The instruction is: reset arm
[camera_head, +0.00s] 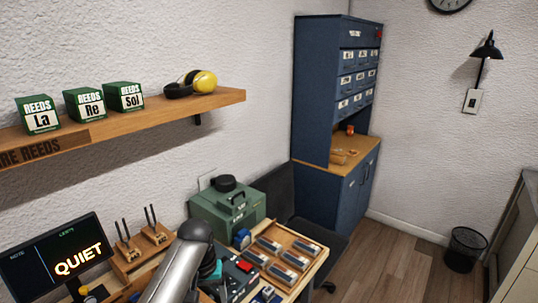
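A grey link of one of my arms (182,262) rises from the bottom edge in front of the workbench, with a dark joint at its upper end. I cannot tell which arm it is. No gripper fingers show for either arm. The link hides part of the bench behind it.
The bench holds a screen reading QUIET (58,262), a green case (228,208) and a wooden tray (312,246) of grey parts. A shelf (150,117) carries three green reed boxes and yellow earmuffs (204,81). A blue cabinet (320,125) stands behind.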

